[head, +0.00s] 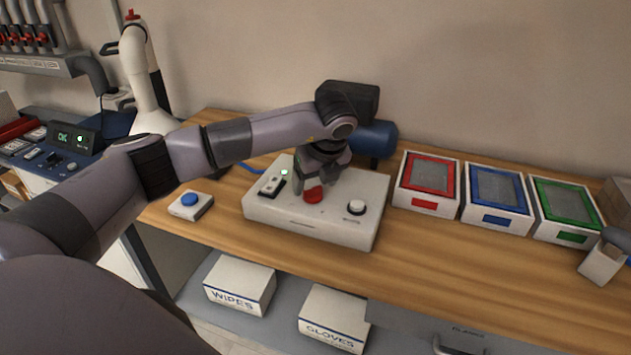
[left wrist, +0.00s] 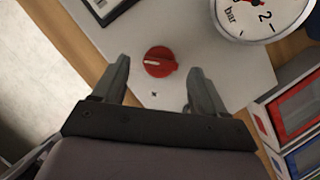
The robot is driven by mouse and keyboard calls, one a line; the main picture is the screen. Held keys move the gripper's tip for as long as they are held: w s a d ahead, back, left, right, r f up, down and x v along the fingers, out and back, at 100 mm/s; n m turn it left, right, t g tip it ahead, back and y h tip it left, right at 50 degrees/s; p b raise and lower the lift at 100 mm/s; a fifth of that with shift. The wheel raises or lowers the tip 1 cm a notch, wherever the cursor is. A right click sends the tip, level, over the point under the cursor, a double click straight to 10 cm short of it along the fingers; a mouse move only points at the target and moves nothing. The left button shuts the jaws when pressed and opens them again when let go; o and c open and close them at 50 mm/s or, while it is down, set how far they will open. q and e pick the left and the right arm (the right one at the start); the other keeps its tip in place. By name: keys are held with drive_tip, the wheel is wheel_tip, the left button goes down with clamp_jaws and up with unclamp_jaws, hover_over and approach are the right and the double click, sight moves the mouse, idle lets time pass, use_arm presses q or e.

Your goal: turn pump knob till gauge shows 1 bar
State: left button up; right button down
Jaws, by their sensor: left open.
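The red pump knob (head: 313,195) sits on top of a white box (head: 300,223) on the wooden bench. My left gripper (head: 318,180) points down over it. In the left wrist view the round red knob (left wrist: 160,61), with a pale pointer line, shows just beyond and between the two open fingers (left wrist: 160,88), with gaps on both sides. A white gauge (left wrist: 262,14) marked "bar" and "2" is cut off at the top of that view, so I cannot read its setting. My gripper and wrist probably hide the gauge in the head view.
A white dial (head: 356,207) and a switch panel (head: 271,186) with a green light flank the knob. A blue button (head: 190,199) lies left. Red (head: 428,184), blue (head: 496,198) and green (head: 567,207) framed trays stand right.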

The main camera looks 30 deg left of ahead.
use_arm(q)
drive_tip(key=shift+x, duration=0.9)
drive_tip(key=c, duration=1.1)
drive_tip(key=shift+o, duration=0.2)
